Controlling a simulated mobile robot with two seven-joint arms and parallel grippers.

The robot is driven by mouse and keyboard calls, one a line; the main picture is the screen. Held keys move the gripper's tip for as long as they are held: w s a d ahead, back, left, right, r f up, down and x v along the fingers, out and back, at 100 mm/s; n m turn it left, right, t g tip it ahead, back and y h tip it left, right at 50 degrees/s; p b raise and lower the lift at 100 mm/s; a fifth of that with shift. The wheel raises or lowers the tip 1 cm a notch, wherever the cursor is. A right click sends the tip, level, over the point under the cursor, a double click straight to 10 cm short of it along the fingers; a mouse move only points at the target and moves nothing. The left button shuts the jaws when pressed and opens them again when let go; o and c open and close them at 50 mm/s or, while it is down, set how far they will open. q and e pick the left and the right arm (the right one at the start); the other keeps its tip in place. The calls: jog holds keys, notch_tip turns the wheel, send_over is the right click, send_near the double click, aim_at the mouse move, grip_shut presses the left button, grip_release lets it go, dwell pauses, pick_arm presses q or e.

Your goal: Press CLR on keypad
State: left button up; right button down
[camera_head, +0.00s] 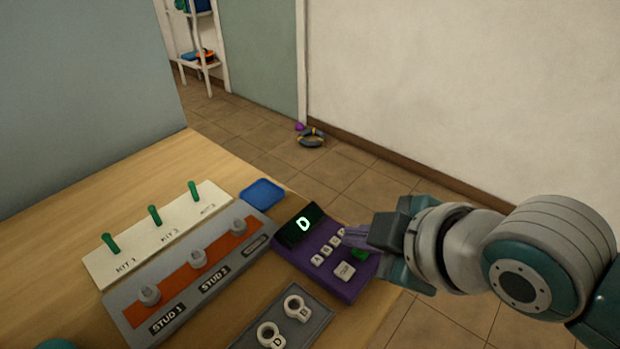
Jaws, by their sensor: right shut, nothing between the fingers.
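The lettering on that larger key is too small to read surely. My right gripper (354,237) is shut and empty, its fingertips over the keypad's right side by the letter row and green key. I cannot tell whether it touches.
Left of the keypad are a grey panel (120,312) with labelled studs and a white panel (100,270) with green pegs. A blue tray (262,194) lies behind, and a dark tray (312,332) with lettered ring tags in front.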

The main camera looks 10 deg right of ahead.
aim_at(341, 262)
notch_tip(341, 262, down, 4)
jog(key=b, duration=0.2)
jog(key=shift+b, duration=0.3)
pick_arm(q)
notch_tip(341, 262, down, 4)
jog(key=shift+a+f, duration=0.1)
pick_arm(e)
jog(key=shift+f, duration=0.35)
dwell(1.0)
pick_arm(q)
jog(key=shift+b, duration=0.3)
pick_arm(e)
jog(key=shift+f, duration=0.4)
pick_arm(q)
jog(key=shift+f, duration=0.35)
pick_arm(e)
jog(key=shift+f, duration=0.45)
pick_arm(q)
jog(key=shift+r, duration=0.1)
jog(key=shift+r+p, duration=0.85)
jog(key=shift+r, duration=0.15)
pick_arm(e)
jog(key=shift+r, duration=0.9)
